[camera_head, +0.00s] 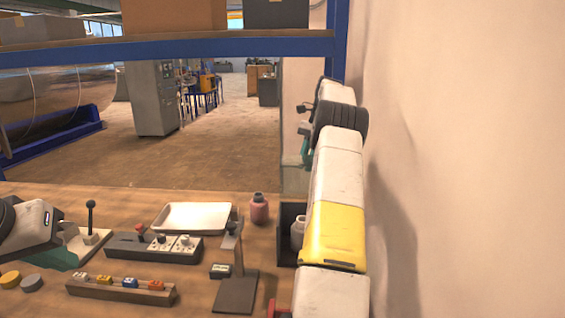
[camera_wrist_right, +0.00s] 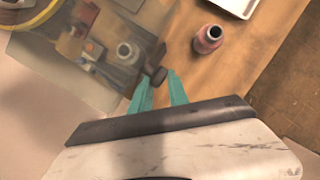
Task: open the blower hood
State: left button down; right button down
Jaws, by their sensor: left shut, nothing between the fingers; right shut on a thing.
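The blower hood appears in the right wrist view as a clear, see-through panel (camera_wrist_right: 85,50) at the upper left. A dark knob (camera_wrist_right: 157,72) sits at its edge. My right gripper (camera_wrist_right: 160,88), with teal fingers, is shut on this knob. In the head view, my right arm hides most of the hood area. A dark box (camera_head: 286,222) with a pale bottle (camera_head: 297,232) shows beside the arm. My left gripper (camera_head: 62,260) is low at the left of the head view, shut and empty, by the lever base, far from the hood.
A pink bottle (camera_head: 259,208) and a white tray (camera_head: 195,217) stand on the wooden table. A lever (camera_head: 91,218), a control box (camera_head: 155,246), a block rack (camera_head: 122,289) and a dark stand (camera_head: 236,292) are nearby. A blue shelf beam (camera_head: 170,47) crosses above; a wall closes the right.

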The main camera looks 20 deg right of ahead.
aim_at(300, 165)
jog(key=shift+w+a, duration=0.25)
jog(key=shift+a, duration=0.15)
jog(key=c, duration=1.1)
grip_release()
jog(key=shift+s+d, duration=0.15)
jog(key=shift+d, duration=0.1)
notch_tip(300, 165, up, 4)
jog(key=shift+f, duration=0.2)
jog(key=s+a, duration=0.3)
jog(key=s, duration=0.1)
jog(key=s+a+r, duration=0.1)
jog(key=s+a, duration=0.2)
jog(key=s, duration=0.1)
jog(key=s+a, duration=0.3)
jog(key=s, duration=0.2)
jog(key=shift+a+r, duration=0.2)
